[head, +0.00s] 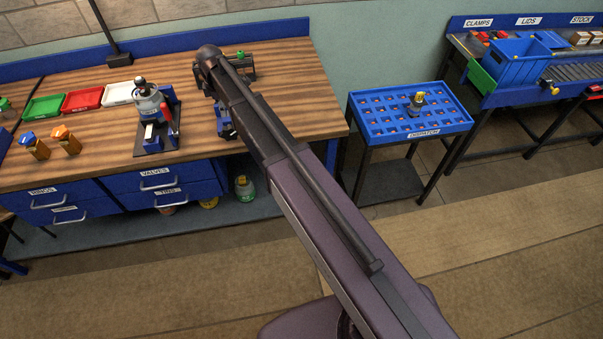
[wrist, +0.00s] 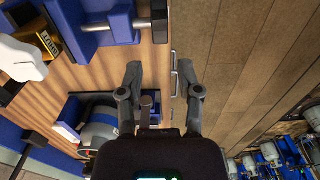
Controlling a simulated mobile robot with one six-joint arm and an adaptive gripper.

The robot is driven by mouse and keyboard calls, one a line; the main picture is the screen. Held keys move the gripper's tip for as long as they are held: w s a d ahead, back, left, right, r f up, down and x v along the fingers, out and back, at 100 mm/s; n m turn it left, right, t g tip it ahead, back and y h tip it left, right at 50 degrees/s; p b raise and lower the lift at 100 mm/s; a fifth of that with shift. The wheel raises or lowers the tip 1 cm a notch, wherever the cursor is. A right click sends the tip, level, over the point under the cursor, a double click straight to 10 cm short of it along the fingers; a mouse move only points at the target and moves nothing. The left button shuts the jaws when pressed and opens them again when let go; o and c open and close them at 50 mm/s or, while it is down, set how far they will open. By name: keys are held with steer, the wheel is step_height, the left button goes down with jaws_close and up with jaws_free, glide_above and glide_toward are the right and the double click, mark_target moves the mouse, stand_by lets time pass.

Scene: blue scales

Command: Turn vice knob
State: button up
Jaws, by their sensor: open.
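A blue vice (wrist: 112,22) shows at the top of the wrist view, on the wooden bench near its front edge. A metal screw bar runs from it to a dark upright piece (wrist: 160,20), which appears to be its knob or handle. In the head view only a small blue part of the vice (head: 225,124) shows, beside my arm. My gripper (wrist: 160,82) is open and empty, with its two fingers spread above the bench edge. It is apart from the vice, which lies beyond the fingertips. My gripper cannot be made out in the head view.
A fixture with a grey pot and red lever (head: 155,107) stands on the bench (head: 200,150) left of the vice. Coloured trays (head: 82,100) are farther left. Drawers (head: 160,180) are below the bench edge. A blue dispatch tray (head: 440,118) stands to the right.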

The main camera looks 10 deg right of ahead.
steer(key=s+d+f+m+b, duration=0.7)
steer(key=s+d+f+b, duration=0.1)
steer(key=s+d, duration=0.2)
steer(key=s+d+f+m+b, duration=0.8)
steer(key=s+d, duration=0.3)
steer(key=s, duration=0.1)
steer(key=shift+s+m, duration=0.25)
steer(key=shift+m, duration=0.05)
stand_by(0.7)
steer(key=s+d+m, duration=0.2)
steer(key=s, duration=0.1)
steer(key=shift+s, duration=0.2)
steer(key=shift+a, duration=0.1)
stand_by(0.5)
